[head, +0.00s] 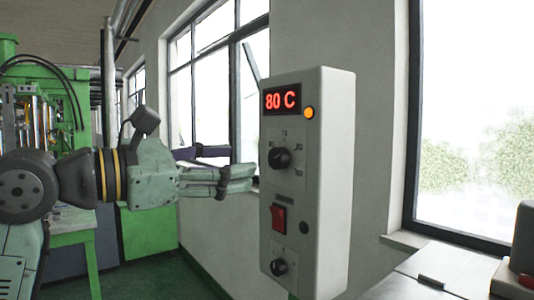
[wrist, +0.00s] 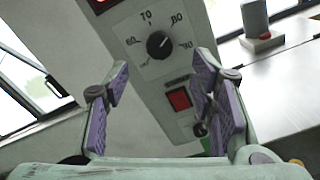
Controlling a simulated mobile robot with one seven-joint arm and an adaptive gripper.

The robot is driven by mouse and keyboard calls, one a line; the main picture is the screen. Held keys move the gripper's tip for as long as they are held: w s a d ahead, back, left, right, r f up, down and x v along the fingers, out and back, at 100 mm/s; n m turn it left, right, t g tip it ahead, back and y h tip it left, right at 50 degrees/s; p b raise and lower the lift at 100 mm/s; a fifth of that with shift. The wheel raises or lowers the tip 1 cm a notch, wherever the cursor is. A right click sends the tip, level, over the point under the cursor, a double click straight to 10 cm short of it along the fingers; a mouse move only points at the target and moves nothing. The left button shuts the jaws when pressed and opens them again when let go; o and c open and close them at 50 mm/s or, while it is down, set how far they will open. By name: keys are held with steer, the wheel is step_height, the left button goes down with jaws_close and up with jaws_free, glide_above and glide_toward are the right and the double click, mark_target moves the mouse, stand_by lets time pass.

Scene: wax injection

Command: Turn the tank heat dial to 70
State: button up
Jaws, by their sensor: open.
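The heat dial (head: 280,158) is a black round knob on the front of a pale grey control box (head: 335,180). In the wrist view the dial (wrist: 158,45) shows with printed marks 60, 70, 80 and 90 around it. Its pointer appears turned to the upper right, toward 80. The red display (head: 280,101) reads 80 C. My gripper (head: 238,172) is just left of the box at about the dial's height. In the wrist view its purple-padded fingers (wrist: 162,80) are spread and empty, with the dial ahead between and beyond them, apparently untouched.
Below the dial are a red rocker switch (head: 279,218) and a smaller black knob (head: 279,267). An orange lamp (head: 309,113) sits beside the display. A pale worktop (head: 440,275) lies to the right. Green machinery (head: 90,90) stands behind my arm.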

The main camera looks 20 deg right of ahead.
mark_target(274, 160)
steer(key=p+x, duration=0.2)
steer(key=x, duration=0.6)
steer(key=shift+w+d, duration=0.1)
steer(key=shift+d, duration=0.05)
steer(key=c, duration=1.1)
steer(key=shift+c, duration=0.2)
